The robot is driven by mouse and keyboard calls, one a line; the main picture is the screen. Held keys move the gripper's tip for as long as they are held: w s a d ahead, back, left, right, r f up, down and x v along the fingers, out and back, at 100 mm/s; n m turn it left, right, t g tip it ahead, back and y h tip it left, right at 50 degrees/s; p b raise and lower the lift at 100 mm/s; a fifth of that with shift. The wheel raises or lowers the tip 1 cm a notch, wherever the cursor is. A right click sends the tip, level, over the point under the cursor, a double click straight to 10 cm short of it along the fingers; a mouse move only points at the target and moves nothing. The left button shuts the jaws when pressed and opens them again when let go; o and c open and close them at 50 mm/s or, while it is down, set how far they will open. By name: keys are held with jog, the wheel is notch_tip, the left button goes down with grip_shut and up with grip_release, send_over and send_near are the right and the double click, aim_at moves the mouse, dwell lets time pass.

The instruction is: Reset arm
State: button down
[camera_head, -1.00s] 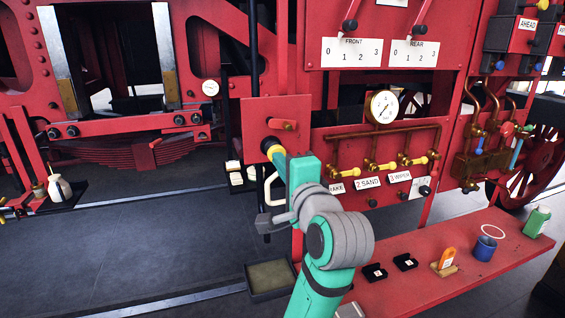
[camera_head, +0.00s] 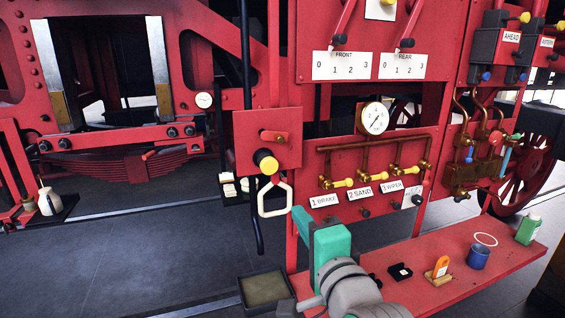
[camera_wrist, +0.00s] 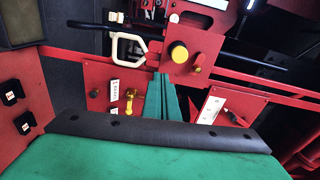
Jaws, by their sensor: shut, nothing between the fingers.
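My gripper (camera_wrist: 162,97) shows in the wrist view as two green fingers pressed together, with nothing between them. In the head view my green and grey arm reaches up from the bottom, and the gripper (camera_head: 303,222) is below and right of the white loop handle (camera_head: 274,198). A gap shows between the gripper and the handle. The handle hangs below the yellow round knob (camera_head: 267,163) on a red plate (camera_head: 250,130). The knob also shows in the wrist view (camera_wrist: 179,52), above and right of the fingertips, with the handle (camera_wrist: 127,48) to the left.
A valve panel with brass pipes and yellow levers (camera_head: 342,182) stands to the right, below a gauge (camera_head: 374,118). A red shelf (camera_head: 440,293) holds a blue cup (camera_head: 478,256), an orange item (camera_head: 440,267) and a green bottle (camera_head: 528,229). A dark tray (camera_head: 266,290) lies at lower left.

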notch_tip(320, 180, down, 19)
jog(key=n+h, duration=0.2)
jog(key=h, duration=0.1)
jog(key=s+f+n+g+h, duration=0.15)
jog(key=s+f, duration=0.25)
jog(key=f, duration=0.4)
jog(key=s+f+n, duration=0.2)
jog(key=s+f, duration=0.3)
jog(key=f, duration=0.2)
jog(key=s+a+f+n+h, duration=0.1)
jog(key=s+f+n, duration=0.1)
jog(key=s+f, duration=0.4)
jog(key=s+a+f+n, duration=0.1)
jog(key=s+f+n, duration=0.15)
jog(key=s, duration=0.65)
jog(key=s+a+n, duration=0.2)
jog(key=s+n, duration=0.2)
jog(key=s, duration=1)
jog(key=shift+a+f, duration=0.35)
jog(key=shift+f, duration=0.05)
jog(key=shift+y, duration=0.25)
jog(key=shift+w, duration=0.1)
